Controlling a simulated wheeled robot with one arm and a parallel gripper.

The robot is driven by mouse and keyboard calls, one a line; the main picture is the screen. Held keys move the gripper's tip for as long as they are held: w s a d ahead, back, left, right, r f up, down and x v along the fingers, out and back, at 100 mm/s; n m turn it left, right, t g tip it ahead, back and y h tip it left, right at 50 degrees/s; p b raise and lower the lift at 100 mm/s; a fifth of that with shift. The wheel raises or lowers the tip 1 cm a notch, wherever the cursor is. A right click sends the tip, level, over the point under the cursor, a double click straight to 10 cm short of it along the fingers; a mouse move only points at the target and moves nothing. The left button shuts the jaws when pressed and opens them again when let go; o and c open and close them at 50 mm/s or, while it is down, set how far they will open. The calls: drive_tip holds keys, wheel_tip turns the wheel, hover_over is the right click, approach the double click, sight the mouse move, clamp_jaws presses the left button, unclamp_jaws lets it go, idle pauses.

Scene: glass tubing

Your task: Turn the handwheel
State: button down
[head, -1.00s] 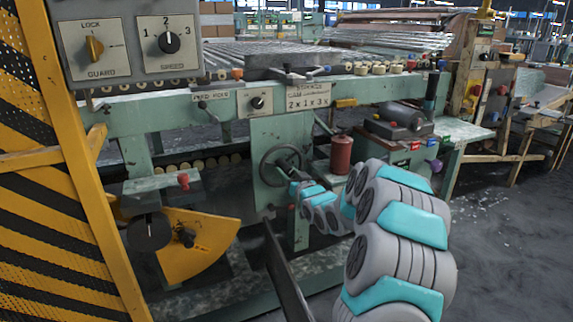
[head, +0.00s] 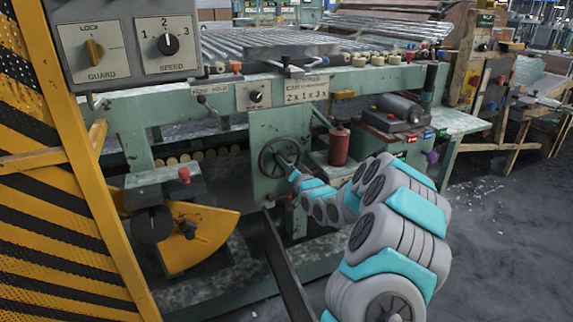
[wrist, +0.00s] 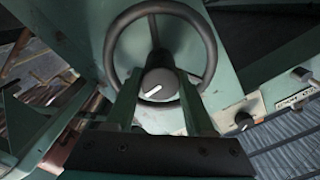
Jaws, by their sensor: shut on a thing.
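The handwheel (head: 264,160) is a dark round wheel on the front of the green machine, left of the red cylinder in the head view. My gripper (head: 289,165) is at its face, and my arm partly covers its lower right. In the wrist view the handwheel's rim (wrist: 112,45) rings a grey hub with a white mark (wrist: 158,84). My gripper (wrist: 158,92) has one finger on each side of the hub and is shut on the handwheel. The exact contact points and the lower rim are hidden by the fingers.
A red cylinder (head: 339,147) stands close to the right of the handwheel. A yellow striped guard (head: 60,200) is at the left, with a lock and speed panel (head: 125,45) above. A dark bar (head: 285,265) rises below the wheel. Open floor (head: 490,220) lies right.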

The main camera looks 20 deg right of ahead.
idle(0.3)
drive_tip(key=shift+c, duration=1.3)
unclamp_jaws()
drive_tip(key=s+b, duration=0.1)
drive_tip(key=s, duration=0.6)
drive_tip(key=shift+s+d, duration=0.15)
drive_tip(key=shift+s, duration=0.25)
